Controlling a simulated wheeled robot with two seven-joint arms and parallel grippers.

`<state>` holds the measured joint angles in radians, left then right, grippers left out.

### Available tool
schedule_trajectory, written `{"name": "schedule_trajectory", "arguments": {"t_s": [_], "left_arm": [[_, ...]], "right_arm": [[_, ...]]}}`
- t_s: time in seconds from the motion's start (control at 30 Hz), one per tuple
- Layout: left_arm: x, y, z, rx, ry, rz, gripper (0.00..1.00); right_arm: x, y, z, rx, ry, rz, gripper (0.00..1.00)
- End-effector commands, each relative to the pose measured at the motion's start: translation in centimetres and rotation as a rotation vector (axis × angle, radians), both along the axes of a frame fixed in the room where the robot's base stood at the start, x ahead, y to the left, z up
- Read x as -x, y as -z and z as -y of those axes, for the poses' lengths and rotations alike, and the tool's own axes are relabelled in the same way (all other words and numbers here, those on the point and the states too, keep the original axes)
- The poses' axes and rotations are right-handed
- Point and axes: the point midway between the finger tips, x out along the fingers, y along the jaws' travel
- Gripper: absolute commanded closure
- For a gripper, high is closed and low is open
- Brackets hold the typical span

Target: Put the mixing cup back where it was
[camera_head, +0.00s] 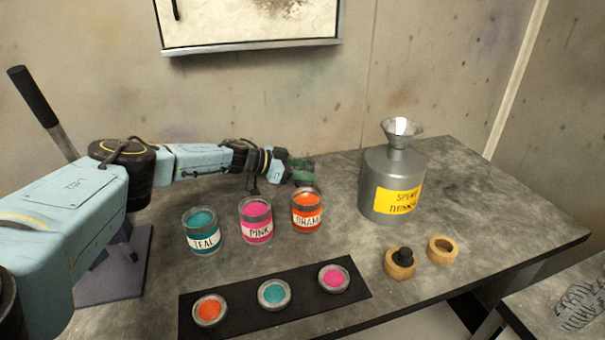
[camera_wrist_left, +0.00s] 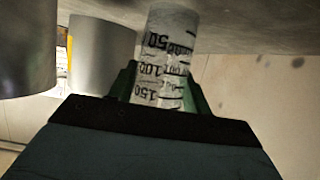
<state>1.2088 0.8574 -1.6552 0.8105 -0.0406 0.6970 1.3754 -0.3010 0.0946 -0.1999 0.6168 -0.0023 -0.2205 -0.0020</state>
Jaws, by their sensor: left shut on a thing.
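The mixing cup (camera_wrist_left: 165,45) is pale and see-through, with black marks of 50, 100 and 150. In the left wrist view it stands between the green fingers of my left gripper (camera_wrist_left: 158,92), which is shut on it. In the head view my left gripper (camera_head: 301,171) is at the back of the table, behind the orange paint can (camera_head: 307,212). The cup is mostly hidden there behind the can and fingers. I cannot tell whether its base touches the table. My right gripper is not in view.
Pink (camera_head: 256,222) and teal (camera_head: 203,233) cans stand left of the orange one. A black mat (camera_head: 245,309) with three paint-filled lids lies in front. Right are a grey metal canister (camera_head: 385,165) with a funnel (camera_head: 399,133) and two wooden rings (camera_head: 441,250). The table's back right is clear.

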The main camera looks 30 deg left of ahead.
Motion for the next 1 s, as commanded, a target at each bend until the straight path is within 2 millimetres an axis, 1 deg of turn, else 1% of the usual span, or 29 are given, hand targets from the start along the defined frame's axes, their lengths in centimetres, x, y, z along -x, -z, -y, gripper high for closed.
{"name": "schedule_trajectory", "arguments": {"t_s": [0.03,0.1,0.37,0.4,0.53,0.57,0.8,0.9,1.0], "left_arm": [[-0.04,0.04,-0.03,0.000,-0.001,0.002,0.72],[-0.04,-0.09,-0.04,0.000,-0.001,0.002,0.72],[-0.04,0.38,-0.06,0.001,-0.001,0.002,0.72],[-0.05,0.36,-0.05,0.000,-0.001,0.002,0.49],[-0.04,0.31,-0.05,0.000,-0.001,0.002,0.32],[-0.05,0.32,-0.04,0.000,-0.001,0.002,0.29],[-0.04,0.28,-0.04,0.000,-0.001,0.002,0.29],[-0.04,-0.22,-0.04,0.000,-0.001,0.002,0.29],[0.74,-0.62,-0.84,0.000,-0.003,0.000,0.29]], "right_arm": [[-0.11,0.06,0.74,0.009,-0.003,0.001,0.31],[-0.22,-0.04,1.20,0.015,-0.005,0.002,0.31],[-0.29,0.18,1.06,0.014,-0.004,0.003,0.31],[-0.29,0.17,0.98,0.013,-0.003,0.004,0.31],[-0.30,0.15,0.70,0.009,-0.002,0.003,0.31],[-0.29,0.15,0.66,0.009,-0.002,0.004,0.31],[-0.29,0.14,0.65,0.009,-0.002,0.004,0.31],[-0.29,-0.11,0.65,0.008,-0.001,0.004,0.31],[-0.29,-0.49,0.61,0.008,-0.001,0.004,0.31]]}}
